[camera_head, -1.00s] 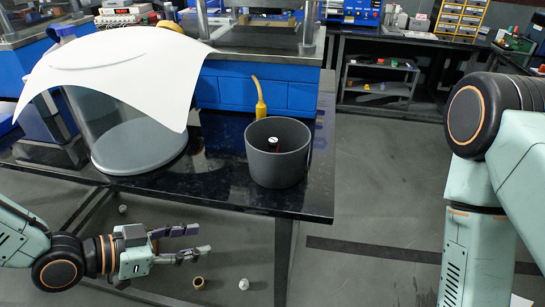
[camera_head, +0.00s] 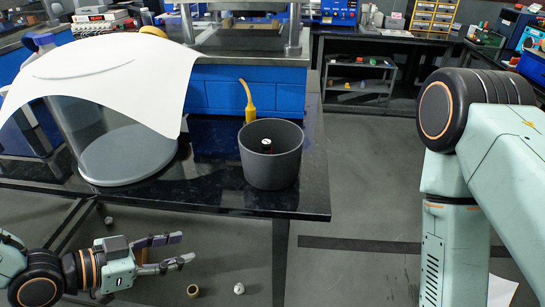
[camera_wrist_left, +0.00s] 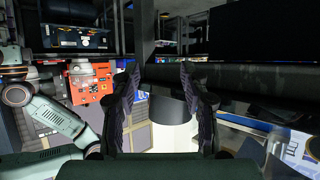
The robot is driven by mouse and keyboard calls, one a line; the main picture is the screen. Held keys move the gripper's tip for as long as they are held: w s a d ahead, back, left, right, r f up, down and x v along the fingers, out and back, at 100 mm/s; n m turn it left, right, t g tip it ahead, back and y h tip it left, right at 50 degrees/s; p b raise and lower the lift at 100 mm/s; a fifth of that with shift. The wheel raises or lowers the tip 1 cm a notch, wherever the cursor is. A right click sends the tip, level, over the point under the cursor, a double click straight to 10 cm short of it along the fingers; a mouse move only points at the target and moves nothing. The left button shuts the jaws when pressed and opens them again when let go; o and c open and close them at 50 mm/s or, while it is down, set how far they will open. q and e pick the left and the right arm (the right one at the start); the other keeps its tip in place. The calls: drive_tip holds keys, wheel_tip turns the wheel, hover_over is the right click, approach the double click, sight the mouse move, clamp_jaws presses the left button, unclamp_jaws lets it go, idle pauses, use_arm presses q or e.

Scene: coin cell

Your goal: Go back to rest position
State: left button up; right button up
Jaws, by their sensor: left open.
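My left gripper (camera_head: 186,250) is low at the left in the head view, in front of and below the table's front edge. Its two fingers are apart with nothing between them. In the left wrist view, the fingers of my left gripper (camera_wrist_left: 160,100) stand apart at either side of the middle. My right arm comes in at the right of the head view, but its gripper is out of the picture. A dark grey bin (camera_head: 270,170) stands on the table (camera_head: 225,199) with a small black item (camera_head: 266,146) inside.
A clear cylinder (camera_head: 125,155) under a curved white sheet (camera_head: 110,68) stands at the table's left. A yellow bottle (camera_head: 249,102) is behind the bin. Small pieces (camera_head: 193,291) lie on the floor under the table.

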use_arm(q)
drive_tip(key=s+a+f+n+g+y, duration=0.25)
drive_tip(key=s+f+n+y, duration=0.3)
drive_tip(key=f+n, duration=0.45)
drive_tip(key=s+a+f+g+y, duration=0.1)
drive_tip(key=s+f+g+y, duration=0.1)
drive_tip(key=s, duration=0.6)
drive_tip(key=s+a+f+n+g+y, duration=0.1)
drive_tip(key=s+f+g+y, duration=0.2)
drive_tip(key=s, duration=0.5)
drive_tip(key=shift+s+a+f, duration=0.2)
drive_tip(key=shift+a+f, duration=0.1)
drive_tip(key=shift+f, duration=0.4)
